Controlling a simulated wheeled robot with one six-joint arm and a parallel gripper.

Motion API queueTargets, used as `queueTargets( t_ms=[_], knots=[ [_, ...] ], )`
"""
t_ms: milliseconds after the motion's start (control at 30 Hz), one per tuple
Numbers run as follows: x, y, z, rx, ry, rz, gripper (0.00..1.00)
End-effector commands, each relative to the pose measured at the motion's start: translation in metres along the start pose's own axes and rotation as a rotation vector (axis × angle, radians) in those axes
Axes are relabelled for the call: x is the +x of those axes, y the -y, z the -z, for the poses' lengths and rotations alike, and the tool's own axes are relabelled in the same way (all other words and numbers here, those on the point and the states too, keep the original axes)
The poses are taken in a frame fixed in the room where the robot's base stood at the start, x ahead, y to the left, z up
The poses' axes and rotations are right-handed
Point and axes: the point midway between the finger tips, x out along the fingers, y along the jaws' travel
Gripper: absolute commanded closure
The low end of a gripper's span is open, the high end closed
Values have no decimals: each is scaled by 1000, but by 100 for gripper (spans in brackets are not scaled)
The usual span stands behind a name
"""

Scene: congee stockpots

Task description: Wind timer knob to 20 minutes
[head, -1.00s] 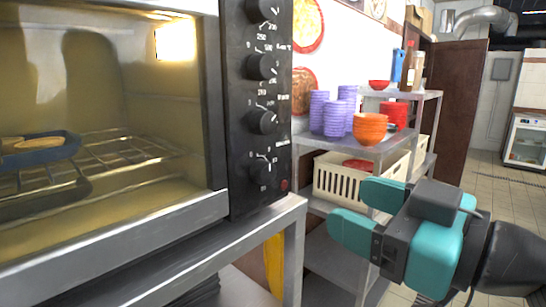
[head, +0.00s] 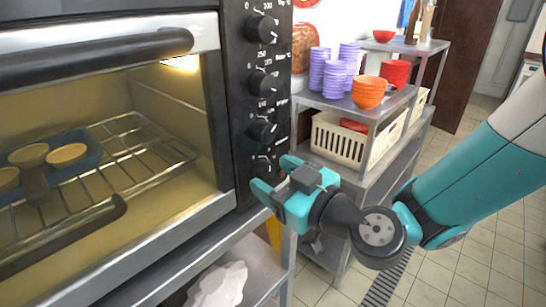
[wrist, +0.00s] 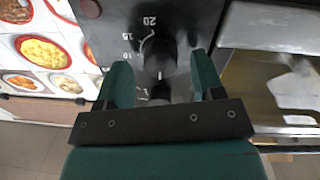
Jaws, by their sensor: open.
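The black oven control panel (head: 262,108) carries a column of black knobs. The lowest, the timer knob (head: 262,167), is partly hidden behind my gripper in the head view. In the wrist view the timer knob (wrist: 157,56) stands between my finger tips, with 20, 15 and 10 printed around it. A short white mark shows on the knob; its exact setting is hard to read. My gripper (head: 272,175) is open at the panel's lower end, its teal fingers on either side of the knob. In the wrist view my gripper (wrist: 162,68) shows gaps beside the knob.
The oven door (head: 120,205) with its dark handle is left of the panel. Inside are a wire rack and a blue tray (head: 80,142). A steel shelf with purple cups (head: 335,72), orange bowls (head: 368,92) and a cream basket (head: 338,140) stands right. Floor is open farther right.

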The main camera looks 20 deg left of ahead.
Motion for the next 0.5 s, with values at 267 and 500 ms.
queueTargets(
  t_ms=[267, 500],
  knots=[
    [6, 0, -1, 0, 0, 1, 38],
    [6, 0, -1, 0, 0, 0, 57]
  ],
)
